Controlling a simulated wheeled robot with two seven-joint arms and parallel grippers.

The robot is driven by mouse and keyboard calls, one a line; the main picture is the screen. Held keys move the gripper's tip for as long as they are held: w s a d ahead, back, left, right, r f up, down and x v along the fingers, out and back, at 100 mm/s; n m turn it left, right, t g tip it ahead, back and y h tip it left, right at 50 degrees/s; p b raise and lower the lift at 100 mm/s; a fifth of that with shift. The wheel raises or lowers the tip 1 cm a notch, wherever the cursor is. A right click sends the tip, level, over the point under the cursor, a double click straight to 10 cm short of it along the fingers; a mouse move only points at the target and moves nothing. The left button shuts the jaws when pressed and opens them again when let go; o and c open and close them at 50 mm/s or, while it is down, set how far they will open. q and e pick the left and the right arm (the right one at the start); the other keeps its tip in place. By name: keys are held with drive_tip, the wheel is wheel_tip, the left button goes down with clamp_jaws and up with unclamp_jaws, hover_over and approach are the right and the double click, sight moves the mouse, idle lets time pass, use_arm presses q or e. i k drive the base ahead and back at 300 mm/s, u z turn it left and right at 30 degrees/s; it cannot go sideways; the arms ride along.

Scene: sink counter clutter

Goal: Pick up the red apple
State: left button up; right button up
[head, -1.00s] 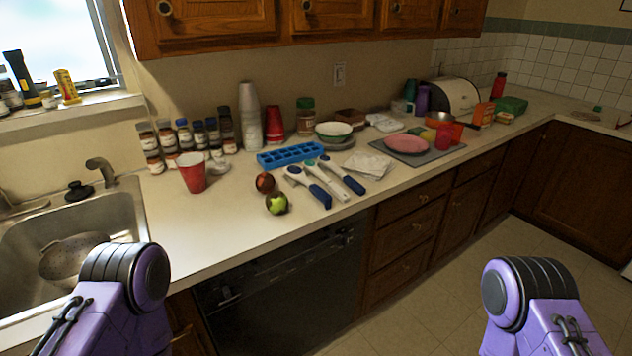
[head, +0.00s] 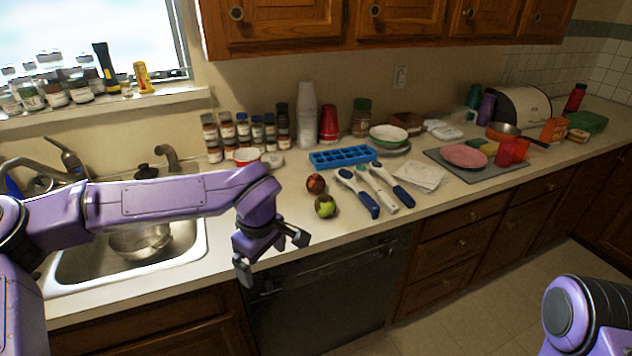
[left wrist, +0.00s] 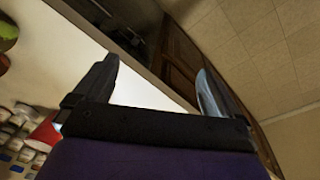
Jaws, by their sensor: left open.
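The red apple (head: 316,183) sits on the counter in the head view, just behind a green apple (head: 325,206) and left of several long-handled utensils. My left gripper (head: 272,255) is open and empty, near the counter's front edge, to the left of and in front of both apples. In the left wrist view its two fingers (left wrist: 155,82) are spread with nothing between them. There the green apple (left wrist: 7,30) is cut off at the left edge, with a small part of a red round thing (left wrist: 3,64), likely the red apple, below it. My right gripper is out of view.
A blue ice tray (head: 343,156) lies behind the utensils (head: 378,188). The sink (head: 195,250) is at left. Bare counter (head: 285,215) lies between my left gripper and the apples.

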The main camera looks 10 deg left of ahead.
sight(315, 184)
drive_tip(key=i, duration=1.4)
